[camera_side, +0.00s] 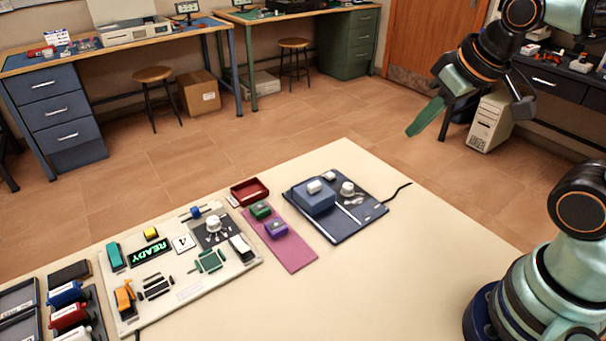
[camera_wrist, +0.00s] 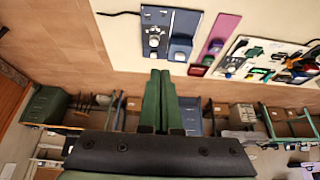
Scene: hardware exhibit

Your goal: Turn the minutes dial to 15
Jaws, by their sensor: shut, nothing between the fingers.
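A white dial (camera_side: 347,188) stands on a dark blue panel (camera_side: 362,212) towards the right of the table. Another white dial (camera_side: 213,224) is on the pale board (camera_side: 190,292) at the left. No legible marking shows which is the minutes dial, and their settings are too small to read. The blue panel with its dial (camera_wrist: 154,40) also shows in the wrist view. My gripper (camera_side: 410,134) has green fingers and is raised at the upper right, well away from both dials. In the wrist view its fingers (camera_wrist: 160,72) lie side by side, shut and empty.
A blue box with a white knob (camera_side: 315,198) stands on the blue panel beside its dial. A pink mat (camera_side: 290,254) with green and purple blocks lies to the left. A red tray (camera_side: 249,191) is behind it. The table front is clear.

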